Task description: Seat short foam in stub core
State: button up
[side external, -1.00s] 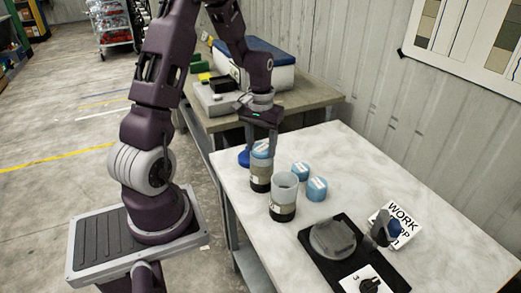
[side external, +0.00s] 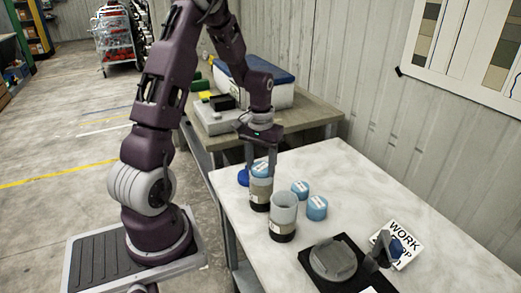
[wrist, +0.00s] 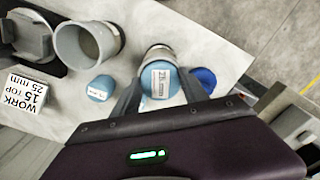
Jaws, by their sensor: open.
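A clear core liner with a dark lower end (side external: 260,197) stands upright at the back of the bench. A blue foam plug with a white label (side external: 262,169) sits at its top; it also shows in the wrist view (wrist: 160,82). My gripper (side external: 262,166) is open and points down, with its fingers on either side of this plug. I cannot tell whether they touch it. A second core liner (side external: 284,215) stands nearer, its open mouth showing empty in the wrist view (wrist: 88,45). Two loose blue foam plugs stand beside the cores, one farther back (side external: 300,188) and one nearer (side external: 317,207).
A blue disc (side external: 243,178) lies at the back left edge. A dark base with a grey round fixture (side external: 333,258) and a work-stop sign (side external: 397,246) occupy the front. A second bench with a blue-lidded box (side external: 265,80) is behind.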

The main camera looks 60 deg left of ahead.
aim_at(262, 168)
notch_tip(262, 168, up, 11)
jog(key=s+d+r+m+t, duration=0.1)
jog(key=s+d+r+m, duration=0.1)
jog(key=d+r, duration=0.4)
jog(key=s+d+r+m+t, duration=0.2)
jog(key=s+d+m+t, duration=0.2)
jog(key=s+d, duration=0.9)
jog(key=shift+d+r+m, duration=0.4)
jog(key=shift+d+m, duration=0.3)
jog(key=shift+d, duration=0.5)
